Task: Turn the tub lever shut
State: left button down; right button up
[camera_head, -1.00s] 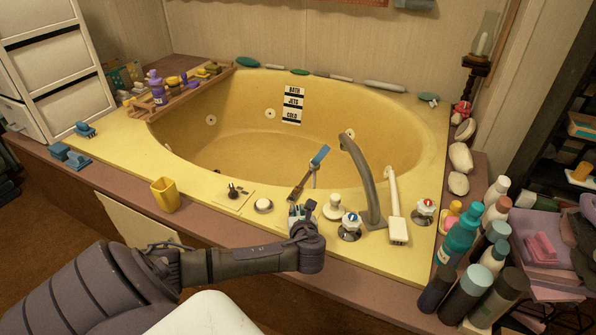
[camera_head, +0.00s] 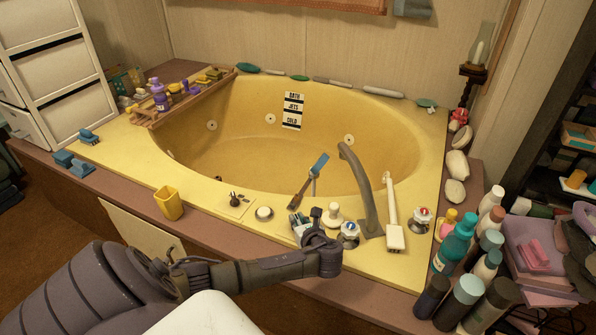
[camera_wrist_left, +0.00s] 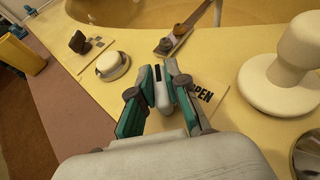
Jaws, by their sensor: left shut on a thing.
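My left gripper (camera_head: 300,221) is low over the tub's front deck, between a round white button and a white knob. In the left wrist view its teal-sided fingers (camera_wrist_left: 160,84) are closed together on a small, mostly hidden piece, which I take to be the tub lever (camera_wrist_left: 158,72). A plate lettered "OPEN" (camera_wrist_left: 203,95) shows just right of the fingers, partly covered by them. The lever's exact angle cannot be told. The yellow tub (camera_head: 225,160) lies behind. My right gripper is not in view.
The white knob (camera_head: 333,214), blue-marked tap (camera_head: 349,235), curved spout (camera_head: 368,200) and hand shower (camera_head: 395,237) stand close on the right. The white button (camera_head: 264,213) and yellow cup (camera_head: 168,203) are left. A blue-ended tool (camera_head: 310,180) is behind. Bottles (camera_head: 455,245) crowd the right corner.

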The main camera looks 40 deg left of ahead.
pick_arm(q)
jog(key=c, duration=1.2)
grip_release()
jog(key=shift+o, duration=0.2)
jog(key=shift+d, duration=0.1)
jog(key=v, duration=1.2)
